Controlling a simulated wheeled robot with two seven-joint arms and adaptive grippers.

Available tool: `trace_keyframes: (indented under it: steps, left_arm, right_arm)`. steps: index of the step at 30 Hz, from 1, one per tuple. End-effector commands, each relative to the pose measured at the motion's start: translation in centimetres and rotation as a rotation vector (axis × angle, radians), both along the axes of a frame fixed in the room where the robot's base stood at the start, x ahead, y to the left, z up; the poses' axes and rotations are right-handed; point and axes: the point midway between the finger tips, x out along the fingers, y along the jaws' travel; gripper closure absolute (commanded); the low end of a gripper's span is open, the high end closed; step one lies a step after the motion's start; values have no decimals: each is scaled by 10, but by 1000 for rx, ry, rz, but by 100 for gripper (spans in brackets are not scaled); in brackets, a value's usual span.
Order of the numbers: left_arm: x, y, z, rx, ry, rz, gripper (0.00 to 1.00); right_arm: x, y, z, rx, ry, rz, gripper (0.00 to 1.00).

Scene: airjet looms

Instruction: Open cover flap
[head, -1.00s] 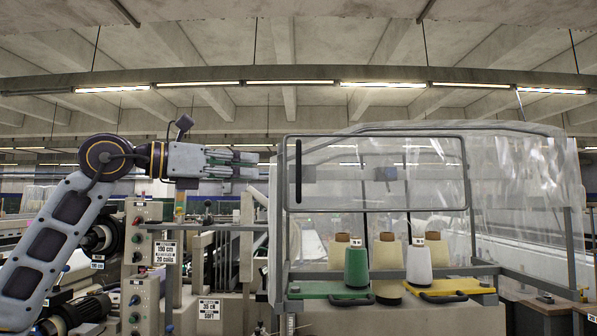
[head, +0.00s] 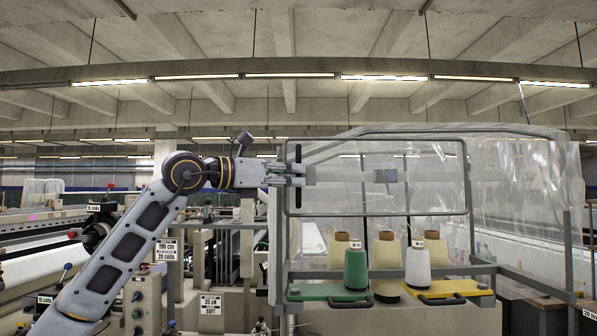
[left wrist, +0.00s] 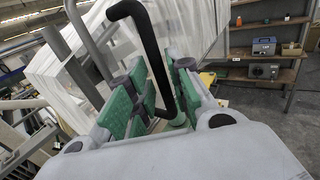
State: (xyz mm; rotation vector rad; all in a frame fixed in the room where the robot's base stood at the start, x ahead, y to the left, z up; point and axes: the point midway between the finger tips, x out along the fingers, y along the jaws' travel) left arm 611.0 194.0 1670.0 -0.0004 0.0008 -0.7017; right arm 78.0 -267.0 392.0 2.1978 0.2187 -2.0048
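The cover flap (head: 430,190) is a clear panel in a dark rounded frame on the front of the transparent cover. It hangs upright and looks closed. Its black vertical handle (head: 298,197) is near the left edge, partly hidden by my left gripper (head: 291,172). In the left wrist view, the black handle (left wrist: 150,45) runs down between the green finger pads of my left gripper (left wrist: 160,105). The fingers stand apart on either side of it, with a gap visible. My right gripper is not in view.
A control box (head: 141,303) stands at lower left. Shelves (left wrist: 268,80) show in the left wrist view.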

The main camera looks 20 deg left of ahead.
Motion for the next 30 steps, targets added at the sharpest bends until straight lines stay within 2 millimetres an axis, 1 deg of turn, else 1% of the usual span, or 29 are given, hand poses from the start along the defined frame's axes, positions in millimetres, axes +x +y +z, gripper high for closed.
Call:
trace_keyframes:
  steps: [1,7,18,23,30]
  left_arm:
    - [4,-4,2,-1,0,-2,79]
    - [14,-12,1,0,0,0,79]
    - [16,-14,0,1,-1,0,79]
    - [16,-14,0,1,-1,0,100]
    - [16,-14,0,0,-1,0,100]
  right_arm:
    - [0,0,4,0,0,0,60]
    - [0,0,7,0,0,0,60]
    - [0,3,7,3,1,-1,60]
    - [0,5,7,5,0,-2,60]
    - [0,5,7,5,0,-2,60]
